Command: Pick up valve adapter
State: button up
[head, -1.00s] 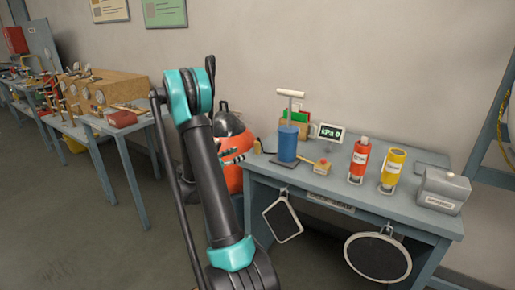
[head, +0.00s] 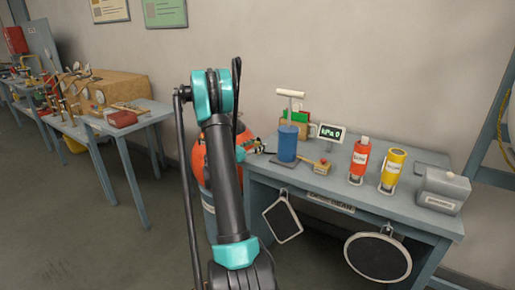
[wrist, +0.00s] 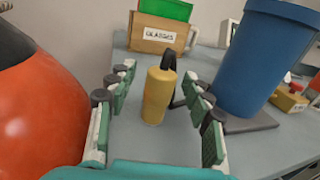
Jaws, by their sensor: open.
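The valve adapter, seemingly the small brass-yellow cylinder with a black hooked top (wrist: 157,95), stands upright on the grey bench in the wrist view. My gripper (wrist: 158,84) is open, with its green-padded fingers to the left and right of the adapter. I see gaps on both sides, and the fingers do not appear to touch it. In the head view my gripper (head: 250,147) is small and partly hidden behind my arm at the bench's left end. The adapter cannot be made out clearly there.
A blue cylinder (wrist: 262,55) on a dark base stands close to the right fingers. An orange rounded tank (wrist: 40,100) is close on the left. A labelled wooden box (wrist: 157,35) stands behind. Red (head: 358,160) and yellow (head: 393,170) bottles stand farther right on the bench (head: 330,190).

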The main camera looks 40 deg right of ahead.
jog(key=shift+d, duration=0.1)
grip_shut()
jog(key=shift+r, duration=0.1)
dwell(0.4)
